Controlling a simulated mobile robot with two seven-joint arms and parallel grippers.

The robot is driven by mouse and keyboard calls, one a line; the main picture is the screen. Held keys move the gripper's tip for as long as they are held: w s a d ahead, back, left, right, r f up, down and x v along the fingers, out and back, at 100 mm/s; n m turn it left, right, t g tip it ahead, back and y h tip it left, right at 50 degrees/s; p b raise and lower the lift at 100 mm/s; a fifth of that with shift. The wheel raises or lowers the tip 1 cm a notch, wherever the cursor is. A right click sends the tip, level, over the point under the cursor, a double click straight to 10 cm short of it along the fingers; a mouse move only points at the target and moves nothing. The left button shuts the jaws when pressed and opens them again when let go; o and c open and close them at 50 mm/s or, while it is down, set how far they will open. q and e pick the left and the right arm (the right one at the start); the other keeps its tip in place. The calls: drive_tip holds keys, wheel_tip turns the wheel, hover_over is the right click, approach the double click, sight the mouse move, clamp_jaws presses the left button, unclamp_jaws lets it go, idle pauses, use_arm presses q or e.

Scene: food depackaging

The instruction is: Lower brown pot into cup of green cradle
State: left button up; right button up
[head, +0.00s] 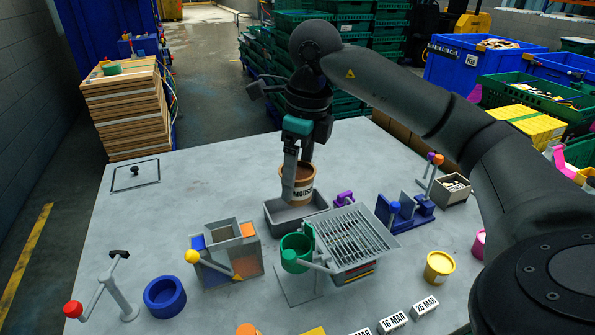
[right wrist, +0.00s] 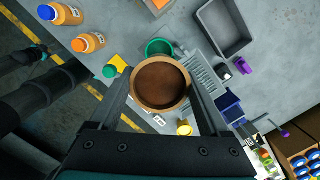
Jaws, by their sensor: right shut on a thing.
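The brown pot (head: 301,190), labelled and open at the top, is held upright in my right gripper (head: 297,170). In the right wrist view the pot (right wrist: 160,86) sits between the two fingers, with brown contents inside. The green cradle's round cup (head: 296,252) stands on the table at the side of a slatted grey rack, lower in the head view than the pot. In the right wrist view the cup (right wrist: 158,46) shows just beyond the pot's rim, partly hidden by it. The pot appears raised and apart from the cup. My left gripper is not in view.
A grey tray (head: 275,222) lies behind the cup, and the slatted rack (head: 350,236) stands right of it. A grey box with blue and orange panels (head: 250,255) is to the left.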

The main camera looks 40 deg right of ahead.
sight(307, 174)
wheel_tip(307, 174, down, 14)
drive_tip(key=b, duration=1)
drive_tip(key=shift+s+a+r, duration=0.2)
drive_tip(key=shift+s+r, duration=0.05)
drive_tip(key=shift+s, duration=0.05)
idle(0.9)
idle(0.4)
drive_tip(key=o, duration=1.3)
drive_tip(key=shift+a, duration=0.1)
drive_tip(key=r+p, duration=0.1)
drive_tip(key=r, duration=0.4)
drive_tip(key=s+r+p, duration=0.1)
drive_tip(key=r, duration=0.4)
drive_tip(key=d+r+p, duration=0.1)
drive_tip(key=r+p, duration=0.1)
drive_tip(key=r, duration=0.3)
drive_tip(key=shift+s+r, duration=0.1)
drive_tip(key=shift+s, duration=0.1)
drive_tip(key=shift+s+d+r+p, duration=0.15)
drive_tip(key=shift+r+p, duration=0.25)
drive_tip(key=shift+r, duration=0.25)
